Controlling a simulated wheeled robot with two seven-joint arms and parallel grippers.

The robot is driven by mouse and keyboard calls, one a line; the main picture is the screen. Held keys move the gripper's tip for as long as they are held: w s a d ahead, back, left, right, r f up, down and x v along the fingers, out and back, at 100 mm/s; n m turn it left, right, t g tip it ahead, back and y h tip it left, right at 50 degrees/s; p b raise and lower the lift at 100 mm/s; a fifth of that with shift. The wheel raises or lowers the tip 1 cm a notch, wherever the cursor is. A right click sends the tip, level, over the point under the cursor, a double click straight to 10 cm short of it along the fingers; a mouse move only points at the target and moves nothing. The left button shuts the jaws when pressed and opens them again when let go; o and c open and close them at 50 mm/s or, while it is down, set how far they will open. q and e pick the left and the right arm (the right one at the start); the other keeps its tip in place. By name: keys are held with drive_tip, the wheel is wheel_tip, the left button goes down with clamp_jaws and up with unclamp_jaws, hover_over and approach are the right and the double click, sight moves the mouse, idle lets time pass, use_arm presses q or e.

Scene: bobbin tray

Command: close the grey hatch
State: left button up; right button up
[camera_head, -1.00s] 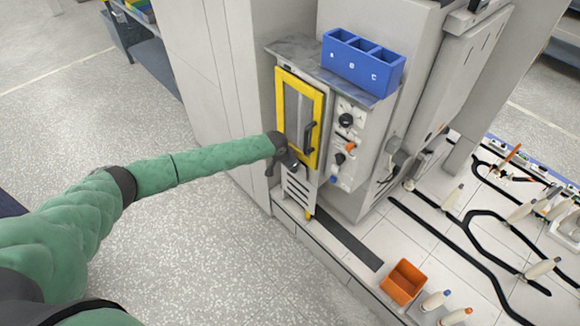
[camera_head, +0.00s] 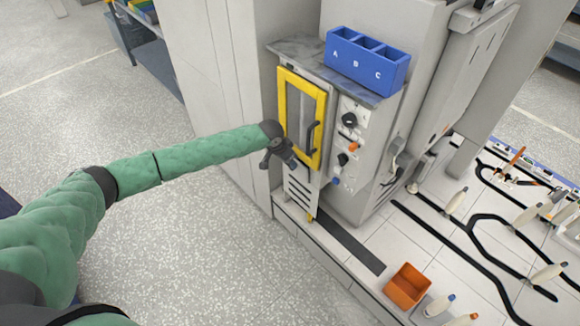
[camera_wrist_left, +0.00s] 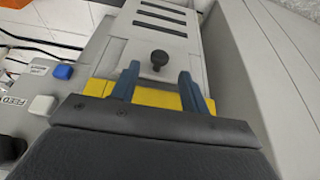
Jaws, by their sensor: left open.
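The grey hatch (camera_head: 299,194) is the light grey slotted panel below the yellow-framed door (camera_head: 318,125) on the machine's front. In the left wrist view the hatch (camera_wrist_left: 165,28) shows dark slots and a round black knob (camera_wrist_left: 159,59). My left gripper (camera_head: 287,160) is in front of the hatch's upper part and hides some of it in the head view. In the left wrist view the left gripper (camera_wrist_left: 158,80) is open, its two blue fingers apart on either side of the knob's line, with nothing held. I cannot tell how far the hatch stands open. My right gripper is not in view.
A control panel (camera_head: 347,140) with knobs is right of the door. A blue bin labelled A, B, C (camera_head: 367,62) stands on the machine's top. An orange box (camera_head: 407,287) is at the lower right. The floor left of the machine is clear.

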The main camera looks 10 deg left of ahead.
use_arm(q)
drive_tip(key=shift+s+a+r, duration=0.1)
drive_tip(key=shift+s+r, duration=0.05)
drive_tip(key=shift+r, duration=0.45)
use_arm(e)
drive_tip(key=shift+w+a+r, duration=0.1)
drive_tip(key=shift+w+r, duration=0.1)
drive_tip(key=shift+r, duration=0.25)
